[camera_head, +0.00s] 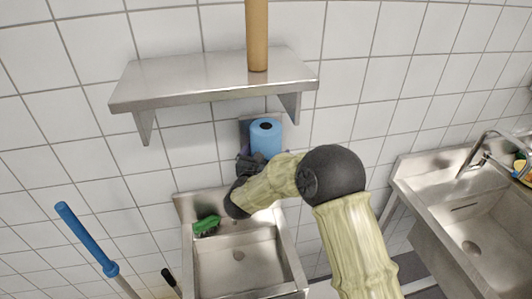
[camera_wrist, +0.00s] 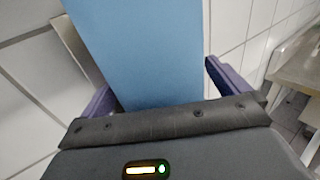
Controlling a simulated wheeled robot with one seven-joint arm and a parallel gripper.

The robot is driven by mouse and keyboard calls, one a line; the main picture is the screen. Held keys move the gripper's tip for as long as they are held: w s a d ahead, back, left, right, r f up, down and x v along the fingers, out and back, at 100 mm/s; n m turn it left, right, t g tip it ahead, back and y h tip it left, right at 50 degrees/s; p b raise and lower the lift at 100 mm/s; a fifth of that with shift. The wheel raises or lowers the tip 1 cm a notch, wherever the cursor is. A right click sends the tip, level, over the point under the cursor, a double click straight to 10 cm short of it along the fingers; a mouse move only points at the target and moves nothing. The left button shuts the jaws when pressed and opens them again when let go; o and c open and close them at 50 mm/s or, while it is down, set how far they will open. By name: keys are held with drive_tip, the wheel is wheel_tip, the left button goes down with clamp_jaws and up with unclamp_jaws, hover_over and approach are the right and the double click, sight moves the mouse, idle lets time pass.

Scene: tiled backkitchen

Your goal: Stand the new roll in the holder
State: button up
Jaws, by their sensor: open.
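The blue roll (camera_head: 266,140) stands upright against the tiled wall, below the steel shelf, its dark core hole showing at the top. A grey metal plate, which looks like the holder (camera_head: 244,130), shows behind it; the roll's base is hidden by my arm, so I cannot tell how it is seated. My gripper (camera_head: 246,165) is at the roll's lower left. In the wrist view the blue roll (camera_wrist: 140,50) fills the middle, between the two purple fingers of my open gripper (camera_wrist: 160,88). A gap shows at the right finger; contact at the left is unclear.
The steel shelf (camera_head: 210,80) with a tan upright cylinder (camera_head: 257,35) hangs above the roll. A small steel sink (camera_head: 235,262) with a green brush (camera_head: 206,225) is below. A larger sink (camera_head: 465,215) is at right, and a blue-handled pole (camera_head: 85,238) at left.

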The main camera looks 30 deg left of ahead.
drive_tip(key=shift+s, duration=0.25)
drive_tip(key=s+d+b, duration=0.1)
drive_tip(key=s+b, duration=0.4)
drive_tip(key=s, duration=0.6)
drive_tip(key=shift+s+d, duration=0.25)
drive_tip(key=shift+d, duration=0.15)
drive_tip(key=shift+w, duration=0.1)
